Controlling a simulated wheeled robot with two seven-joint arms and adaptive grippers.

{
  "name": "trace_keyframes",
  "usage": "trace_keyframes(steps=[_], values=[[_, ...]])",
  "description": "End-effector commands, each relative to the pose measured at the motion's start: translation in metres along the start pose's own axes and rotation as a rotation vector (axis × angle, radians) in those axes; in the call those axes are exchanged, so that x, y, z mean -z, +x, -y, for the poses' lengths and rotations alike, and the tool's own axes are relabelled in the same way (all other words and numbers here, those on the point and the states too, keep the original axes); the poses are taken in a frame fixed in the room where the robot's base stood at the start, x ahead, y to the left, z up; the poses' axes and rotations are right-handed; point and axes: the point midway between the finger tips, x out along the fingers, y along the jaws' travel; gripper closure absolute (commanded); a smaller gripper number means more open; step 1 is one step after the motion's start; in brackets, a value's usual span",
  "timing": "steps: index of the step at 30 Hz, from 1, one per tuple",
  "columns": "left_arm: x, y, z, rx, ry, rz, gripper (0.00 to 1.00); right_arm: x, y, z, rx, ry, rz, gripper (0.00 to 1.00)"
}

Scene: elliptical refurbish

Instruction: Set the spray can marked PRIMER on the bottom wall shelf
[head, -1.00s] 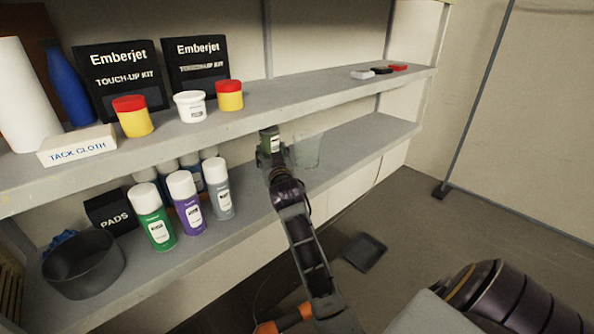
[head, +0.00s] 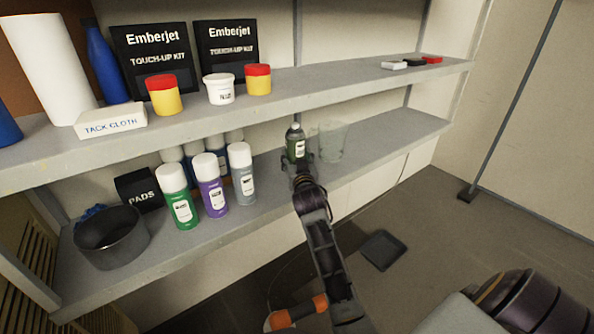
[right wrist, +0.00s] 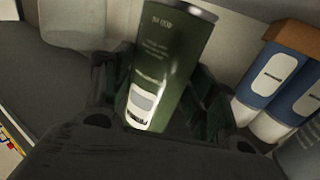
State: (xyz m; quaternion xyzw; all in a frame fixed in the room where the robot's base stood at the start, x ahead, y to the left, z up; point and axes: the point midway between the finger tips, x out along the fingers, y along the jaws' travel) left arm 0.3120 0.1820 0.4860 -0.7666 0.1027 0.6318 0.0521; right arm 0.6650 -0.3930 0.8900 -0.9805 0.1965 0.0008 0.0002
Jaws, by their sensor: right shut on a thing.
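My right gripper (head: 299,160) is shut on a dark green spray can (head: 296,143), which stands roughly upright over the bottom wall shelf (head: 385,137), below the upper shelf. Its base is hidden behind the gripper, so I cannot tell whether it touches the shelf. In the right wrist view the can (right wrist: 165,65) sits between the dark fingers (right wrist: 160,100); its pale label is too blurred to read. My left gripper is not in view.
A clear glass (head: 332,141) stands just right of the can. Green (head: 178,197), purple (head: 210,185) and grey (head: 241,174) cans stand to the left, near a PADS box (head: 138,190) and dark bowl (head: 112,238). The bottom shelf's right end is clear.

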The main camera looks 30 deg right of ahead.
Motion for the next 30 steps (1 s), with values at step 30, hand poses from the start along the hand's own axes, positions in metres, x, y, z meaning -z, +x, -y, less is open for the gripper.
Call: trace_keyframes(steps=[30], values=[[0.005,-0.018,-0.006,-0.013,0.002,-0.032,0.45,-0.037,0.0,0.0,0.0,0.0,-0.004,0.91]])
